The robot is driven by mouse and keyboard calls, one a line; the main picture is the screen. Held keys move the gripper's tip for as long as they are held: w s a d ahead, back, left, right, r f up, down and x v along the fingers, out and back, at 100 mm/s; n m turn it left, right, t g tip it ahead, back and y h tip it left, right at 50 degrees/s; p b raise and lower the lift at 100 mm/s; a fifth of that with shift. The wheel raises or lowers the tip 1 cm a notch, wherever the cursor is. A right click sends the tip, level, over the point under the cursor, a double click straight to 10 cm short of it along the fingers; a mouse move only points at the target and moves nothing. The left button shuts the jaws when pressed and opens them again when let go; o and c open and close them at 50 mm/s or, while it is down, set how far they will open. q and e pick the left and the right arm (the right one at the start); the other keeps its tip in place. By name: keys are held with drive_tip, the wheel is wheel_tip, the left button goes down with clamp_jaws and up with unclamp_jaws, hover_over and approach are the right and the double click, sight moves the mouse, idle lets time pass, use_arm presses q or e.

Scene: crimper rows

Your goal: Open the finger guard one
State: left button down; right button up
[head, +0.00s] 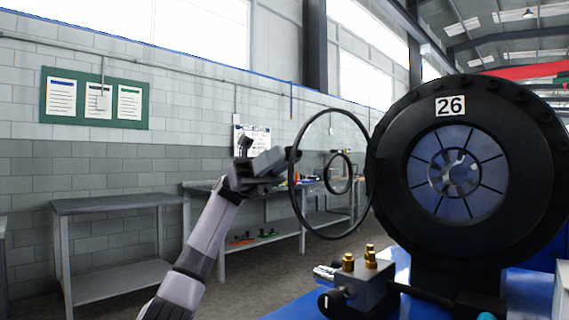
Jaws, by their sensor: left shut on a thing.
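The finger guard (327,175) is a clear round panel with a black outer rim and a smaller black ring in its middle. It stands swung out to the left of the crimper (391,170), a large round black head marked 26. The crimper's face with its radial dies is uncovered. My left gripper (280,162) is shut on the left edge of the guard's rim. The guard's right edge is close beside the crimper's left side; the hinge cannot be made out. My right gripper is not in view.
A grey block with brass fittings (360,282) sits on the blue base below the guard. A grey workbench (118,201) stands at the left wall. Another bench with tools stands behind the guard. The space left of my left arm is open.

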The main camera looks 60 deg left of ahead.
use_arm(q)
drive_tip(key=shift+a, duration=0.2)
idle(0.5)
drive_tip(key=c, duration=0.9)
unclamp_jaws()
drive_tip(key=p+v, duration=0.1)
drive_tip(key=v, duration=0.6)
